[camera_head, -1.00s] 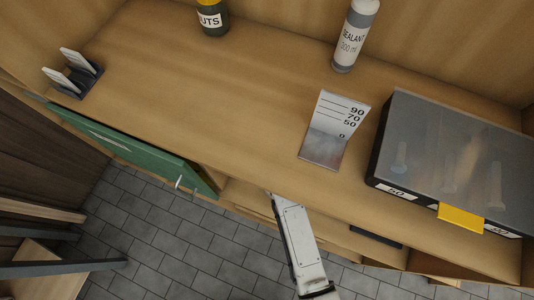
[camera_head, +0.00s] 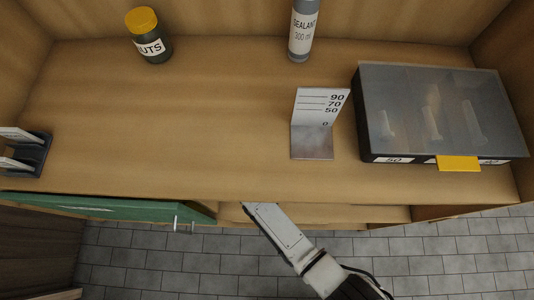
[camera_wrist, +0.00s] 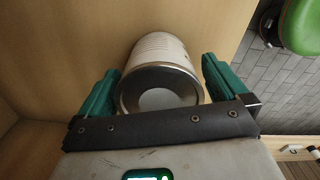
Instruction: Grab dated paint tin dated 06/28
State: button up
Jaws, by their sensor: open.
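In the wrist view a tin (camera_wrist: 158,48) with a pale ribbed side and a shiny metal rim lies between the two green fingers of my gripper (camera_wrist: 162,68). Its round end faces the camera. The fingers are open, one on each side of the tin, and I cannot tell whether either touches it. A small dark mark shows on the tin's right side, but no date is readable. In the head view my arm reaches under the front edge of the workbench (camera_head: 200,120); my gripper and the tin are hidden there.
On the bench stand a yellow-lidded jar (camera_head: 150,45), a sealant bottle (camera_head: 302,30), an angled scale plate (camera_head: 318,120), a clear-lidded organizer box (camera_head: 440,105) and a dark holder (camera_head: 30,155). A green door (camera_head: 100,208) is at the lower left.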

jog(key=shift+f, duration=0.9)
jog(key=c, duration=1.2)
jog(key=shift+w, duration=0.1)
jog(key=shift+c, duration=0.4)
jog(key=shift+r, duration=0.15)
